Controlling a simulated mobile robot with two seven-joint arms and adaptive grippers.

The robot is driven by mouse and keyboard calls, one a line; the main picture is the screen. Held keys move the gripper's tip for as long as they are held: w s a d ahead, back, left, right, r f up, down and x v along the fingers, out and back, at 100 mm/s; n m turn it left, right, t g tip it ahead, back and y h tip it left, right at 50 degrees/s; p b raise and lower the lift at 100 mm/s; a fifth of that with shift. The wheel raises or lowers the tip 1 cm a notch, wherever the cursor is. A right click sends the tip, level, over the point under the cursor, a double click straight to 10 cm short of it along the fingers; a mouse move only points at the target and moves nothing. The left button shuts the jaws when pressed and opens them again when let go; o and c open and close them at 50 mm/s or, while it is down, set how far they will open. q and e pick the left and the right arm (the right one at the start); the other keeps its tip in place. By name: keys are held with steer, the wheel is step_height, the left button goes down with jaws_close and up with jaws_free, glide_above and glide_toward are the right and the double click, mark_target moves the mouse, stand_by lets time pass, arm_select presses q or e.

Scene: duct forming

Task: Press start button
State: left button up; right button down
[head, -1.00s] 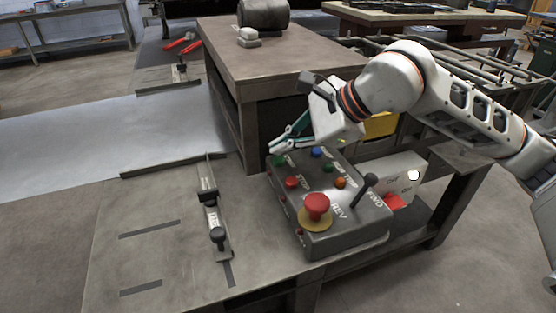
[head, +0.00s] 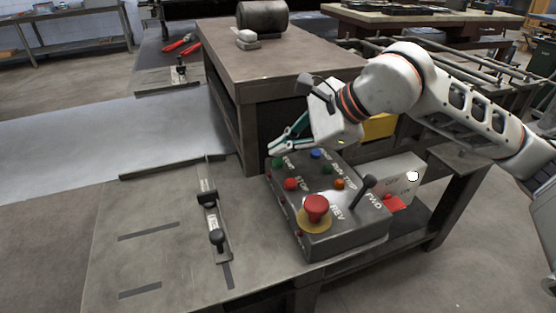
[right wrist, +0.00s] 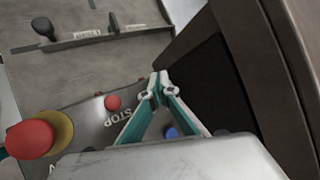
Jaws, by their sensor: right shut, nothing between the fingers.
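The grey control box (head: 345,238) stands on the bench with colored buttons on its sloped top. The green start button (head: 278,162) is at its far left corner, with a partly readable label beside it. My right gripper (head: 272,149) is shut and empty, its fingertips just above and behind the green button in the head view. I cannot tell whether they touch it. In the right wrist view the closed fingertips (right wrist: 157,84) are beyond the red STOP button (right wrist: 112,102), and the green button is hidden. My left gripper is not in view.
Close by on the box are a blue button (head: 316,154), a red emergency stop (head: 316,208) and a black lever (head: 366,190). A brown cabinet (head: 260,65) rises right behind the gripper. The bench to the left is mostly clear around a sliding stop (head: 212,212).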

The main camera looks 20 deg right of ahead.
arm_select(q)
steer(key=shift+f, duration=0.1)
arm_select(e)
steer(key=shift+f, duration=0.15)
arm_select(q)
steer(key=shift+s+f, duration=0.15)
arm_select(e)
steer(key=shift+f, duration=0.3)
